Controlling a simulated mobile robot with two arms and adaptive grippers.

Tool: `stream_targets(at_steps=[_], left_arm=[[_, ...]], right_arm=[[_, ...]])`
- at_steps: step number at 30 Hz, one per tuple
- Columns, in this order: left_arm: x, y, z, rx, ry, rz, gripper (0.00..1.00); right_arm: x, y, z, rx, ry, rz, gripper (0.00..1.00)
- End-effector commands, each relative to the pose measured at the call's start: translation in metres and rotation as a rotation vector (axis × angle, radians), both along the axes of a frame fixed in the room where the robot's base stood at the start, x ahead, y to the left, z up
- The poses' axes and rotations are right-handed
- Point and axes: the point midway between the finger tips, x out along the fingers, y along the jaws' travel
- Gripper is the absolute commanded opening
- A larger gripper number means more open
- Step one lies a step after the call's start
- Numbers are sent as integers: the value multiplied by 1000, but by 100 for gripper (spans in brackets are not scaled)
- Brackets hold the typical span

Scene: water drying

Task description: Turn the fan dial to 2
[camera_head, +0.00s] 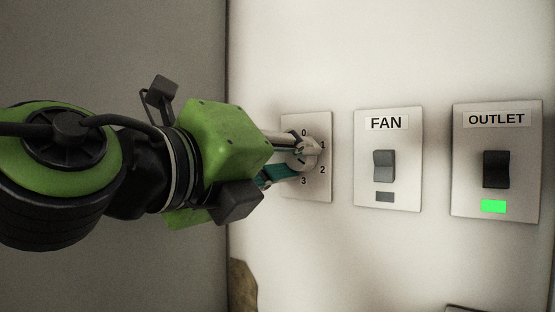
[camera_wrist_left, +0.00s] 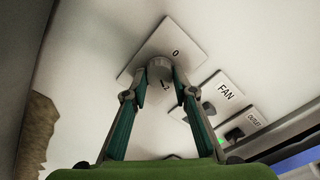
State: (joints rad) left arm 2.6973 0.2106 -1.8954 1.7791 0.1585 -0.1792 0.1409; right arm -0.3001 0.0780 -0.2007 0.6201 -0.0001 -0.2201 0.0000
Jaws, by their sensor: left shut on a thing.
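The fan dial (camera_head: 301,153) is a round pale knob on a white wall plate (camera_head: 318,118) marked 0, 1, 2 and 3. My left gripper (camera_head: 300,158) reaches it from the left and is shut on the knob, with its fingers covering part of it. In the left wrist view the dial (camera_wrist_left: 160,68) sits between the two fingertips of the left gripper (camera_wrist_left: 160,76). A dark mark shows on the dial, but I cannot tell for sure which number it points at. My right gripper is not in view.
Right of the dial is a FAN switch (camera_head: 384,165) with an unlit grey indicator (camera_head: 385,197). Farther right is an OUTLET switch (camera_head: 496,169) with a lit green indicator (camera_head: 493,206). A brown patch (camera_head: 241,285) shows low at the wall's corner.

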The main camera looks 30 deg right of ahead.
Motion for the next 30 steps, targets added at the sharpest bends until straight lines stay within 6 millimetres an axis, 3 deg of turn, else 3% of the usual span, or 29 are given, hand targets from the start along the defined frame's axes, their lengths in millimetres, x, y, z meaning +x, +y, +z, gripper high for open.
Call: stream_targets(at_steps=[1,3,16,30], left_arm=[[-1,-1,-3,6,3,-2,28],[-1,-1,-3,6,3,-2,42],[-2,6,0,-1,2,0,42],[-36,87,0,0,2,-1,42]], right_arm=[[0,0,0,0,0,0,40],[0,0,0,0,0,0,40],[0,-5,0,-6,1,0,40],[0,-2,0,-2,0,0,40]])
